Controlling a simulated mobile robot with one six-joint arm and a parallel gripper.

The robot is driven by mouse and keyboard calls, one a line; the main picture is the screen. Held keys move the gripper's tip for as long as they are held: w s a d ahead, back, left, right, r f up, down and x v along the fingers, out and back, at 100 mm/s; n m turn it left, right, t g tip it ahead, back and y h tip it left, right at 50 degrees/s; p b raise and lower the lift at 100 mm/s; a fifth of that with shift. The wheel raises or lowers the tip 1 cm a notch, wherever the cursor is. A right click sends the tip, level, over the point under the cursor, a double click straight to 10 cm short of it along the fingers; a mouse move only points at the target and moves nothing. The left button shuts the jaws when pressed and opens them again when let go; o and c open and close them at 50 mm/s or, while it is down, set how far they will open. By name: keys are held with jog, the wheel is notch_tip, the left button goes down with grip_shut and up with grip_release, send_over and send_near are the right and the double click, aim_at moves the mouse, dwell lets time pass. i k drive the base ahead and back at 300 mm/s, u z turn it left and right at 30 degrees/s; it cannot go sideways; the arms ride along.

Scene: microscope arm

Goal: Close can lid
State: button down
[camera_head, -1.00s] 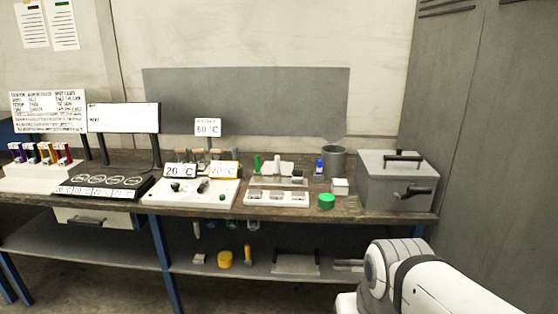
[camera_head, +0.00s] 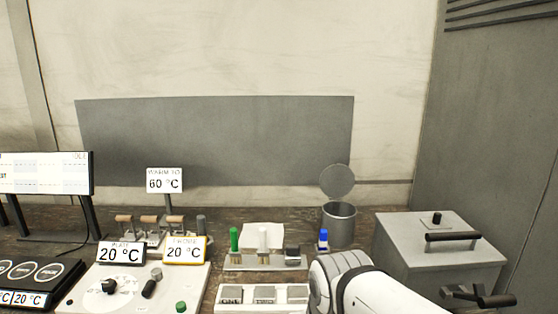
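A grey metal can (camera_head: 339,226) stands upright at the back of the bench, right of centre. Its round lid (camera_head: 337,181) is raised and stands tilted up above the can's rear rim, so the can is open at the top. My white arm shows at the lower right, in front of the can and left of the grey box.
A grey box (camera_head: 438,250) with black handles stands right of the can. A small blue-capped bottle (camera_head: 323,239) stands just left of the can. A rack with green and white-handled brushes (camera_head: 262,257) and a hotplate panel (camera_head: 135,290) are further left. A grey panel (camera_head: 215,140) hangs behind.

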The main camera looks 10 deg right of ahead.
aim_at(336, 180)
jog(key=i, duration=0.85)
jog(key=u, duration=0.1)
